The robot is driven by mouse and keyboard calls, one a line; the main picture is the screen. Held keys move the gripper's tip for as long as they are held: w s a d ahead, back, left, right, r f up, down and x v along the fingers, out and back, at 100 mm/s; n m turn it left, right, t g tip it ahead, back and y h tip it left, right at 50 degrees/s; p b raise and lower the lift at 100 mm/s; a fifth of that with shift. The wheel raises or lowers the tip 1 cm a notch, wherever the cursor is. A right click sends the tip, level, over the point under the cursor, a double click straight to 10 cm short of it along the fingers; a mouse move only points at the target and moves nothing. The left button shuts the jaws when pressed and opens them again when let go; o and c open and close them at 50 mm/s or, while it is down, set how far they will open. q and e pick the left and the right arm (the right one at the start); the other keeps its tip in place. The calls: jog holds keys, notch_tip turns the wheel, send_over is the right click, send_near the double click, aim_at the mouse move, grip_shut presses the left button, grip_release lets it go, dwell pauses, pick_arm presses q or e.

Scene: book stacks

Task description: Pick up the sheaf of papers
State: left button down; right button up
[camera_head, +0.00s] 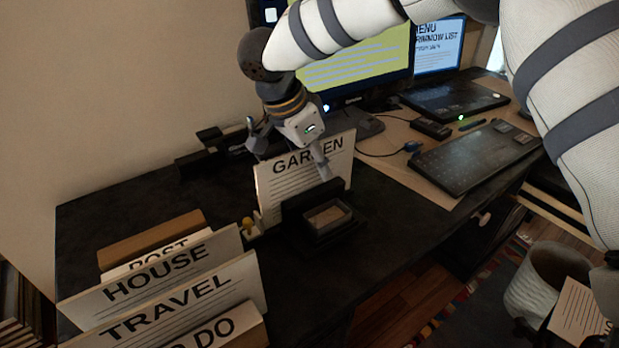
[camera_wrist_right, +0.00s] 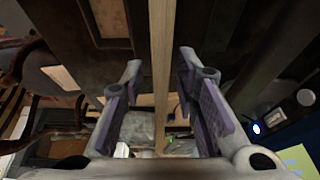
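A white lined sheaf of papers marked GARDEN (camera_head: 275,190) stands upright on the dark desk, behind a small black holder. My right gripper (camera_head: 292,158) is at its top edge, one finger at the back left and one in front. In the right wrist view my gripper (camera_wrist_right: 159,68) is open. A pale narrow strip (camera_wrist_right: 160,45), apparently the sheaf edge-on, runs between the fingers, with gaps showing on both sides. Part of the GARDEN face is hidden by the front finger. My left gripper is not in view.
Upright stacks marked HOUSE (camera_head: 150,275), TRAVEL (camera_head: 170,305) and another stand at front left. A monitor (camera_head: 355,70), laptop (camera_head: 455,98) and keyboard (camera_head: 475,155) are at back right. A pale bin (camera_head: 540,285) and a lined sheet (camera_head: 578,312) are low right.

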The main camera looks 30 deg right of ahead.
dwell(0.3)
grip_shut()
